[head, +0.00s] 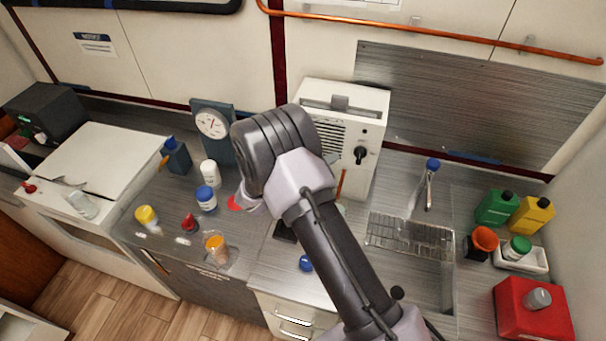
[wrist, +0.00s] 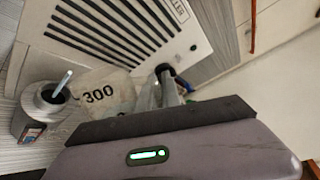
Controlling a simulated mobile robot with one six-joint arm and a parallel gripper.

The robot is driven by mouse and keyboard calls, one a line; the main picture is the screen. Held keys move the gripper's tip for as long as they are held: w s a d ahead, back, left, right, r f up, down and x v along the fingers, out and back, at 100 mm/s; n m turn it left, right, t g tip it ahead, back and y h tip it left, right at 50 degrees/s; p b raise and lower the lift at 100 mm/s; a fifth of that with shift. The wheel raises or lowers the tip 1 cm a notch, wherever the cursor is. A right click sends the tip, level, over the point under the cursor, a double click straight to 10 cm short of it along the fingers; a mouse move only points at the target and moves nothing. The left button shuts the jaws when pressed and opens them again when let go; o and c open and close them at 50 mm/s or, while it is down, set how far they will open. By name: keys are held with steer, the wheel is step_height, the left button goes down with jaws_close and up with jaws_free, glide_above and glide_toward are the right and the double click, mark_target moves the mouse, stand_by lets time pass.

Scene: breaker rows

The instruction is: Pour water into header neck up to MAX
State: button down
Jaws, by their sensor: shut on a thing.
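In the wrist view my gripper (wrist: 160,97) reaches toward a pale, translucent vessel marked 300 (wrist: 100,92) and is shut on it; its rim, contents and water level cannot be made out. A grey container (wrist: 30,122) with a dark round opening and a thin rod in it stands left of the vessel, apart from my gripper. I cannot tell whether this opening is the header neck, and no MAX mark is legible. In the head view my arm hides the gripper and most of the vessel.
A white slotted unit (head: 372,115) with a black knob stands behind my arm; its vents also show in the wrist view (wrist: 125,25). Several small bottles (head: 207,198) stand left. A wire rack (head: 410,235), green can (head: 495,207) and red box (head: 510,318) are right.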

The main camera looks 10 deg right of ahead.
steer(key=shift+w+a+f+n+g+p, duration=0.15)
steer(key=shift+w+n, duration=0.15)
steer(key=shift+n, duration=0.1)
steer(key=shift+w+a+f+n+g+p, duration=0.1)
steer(key=shift+w+f+n+g+p, duration=0.05)
steer(key=shift+w+n, duration=0.2)
stand_by(2.7)
